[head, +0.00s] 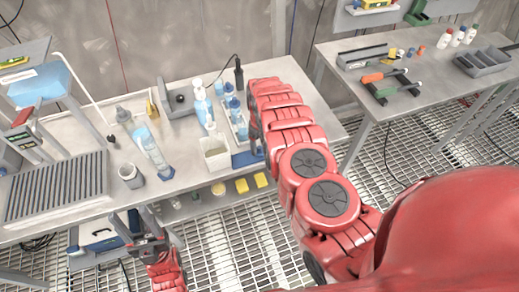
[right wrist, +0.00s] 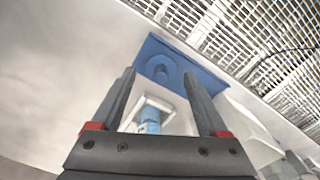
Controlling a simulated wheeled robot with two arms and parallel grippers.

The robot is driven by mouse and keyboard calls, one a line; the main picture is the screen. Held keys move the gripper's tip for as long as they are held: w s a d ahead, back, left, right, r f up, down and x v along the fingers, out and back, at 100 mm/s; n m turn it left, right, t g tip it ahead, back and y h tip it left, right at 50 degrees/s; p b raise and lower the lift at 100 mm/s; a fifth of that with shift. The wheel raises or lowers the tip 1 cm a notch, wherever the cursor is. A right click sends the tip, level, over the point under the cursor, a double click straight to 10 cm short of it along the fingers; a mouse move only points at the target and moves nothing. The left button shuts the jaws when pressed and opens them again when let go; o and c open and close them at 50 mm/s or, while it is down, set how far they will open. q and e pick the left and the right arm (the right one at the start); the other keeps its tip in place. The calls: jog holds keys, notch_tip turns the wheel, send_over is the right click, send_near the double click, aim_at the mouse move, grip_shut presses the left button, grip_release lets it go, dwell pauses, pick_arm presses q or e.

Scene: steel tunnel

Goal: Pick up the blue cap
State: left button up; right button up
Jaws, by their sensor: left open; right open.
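Several bottles with blue parts stand in and around a white rack (head: 237,120) on the bench in the head view; which one bears the blue cap I cannot tell. My right gripper (right wrist: 163,100) is open in the right wrist view. Between its fingers shows a blue cylinder (right wrist: 151,120) in a white square frame, apart from both fingers. Beyond the fingertips a small blue round piece (right wrist: 161,72) shows at a blue mat (right wrist: 190,65). In the head view my right arm hides most of this gripper. My left gripper (head: 148,241) is open and empty at the bench's front edge.
A white open container (head: 216,156) stands left of the right gripper. Clear-blue bottles (head: 155,155), a grey cup (head: 131,177) and a ribbed grey tray (head: 57,187) are further left. A second table (head: 400,108) with tools stands at the right.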

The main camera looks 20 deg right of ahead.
aim_at(260, 147)
jog(key=shift+f, duration=0.35)
jog(key=shift+w+a+f, duration=0.1)
jog(key=shift+f, duration=1.1)
jog(key=c, duration=1.2)
jog(key=shift+r, duration=0.2)
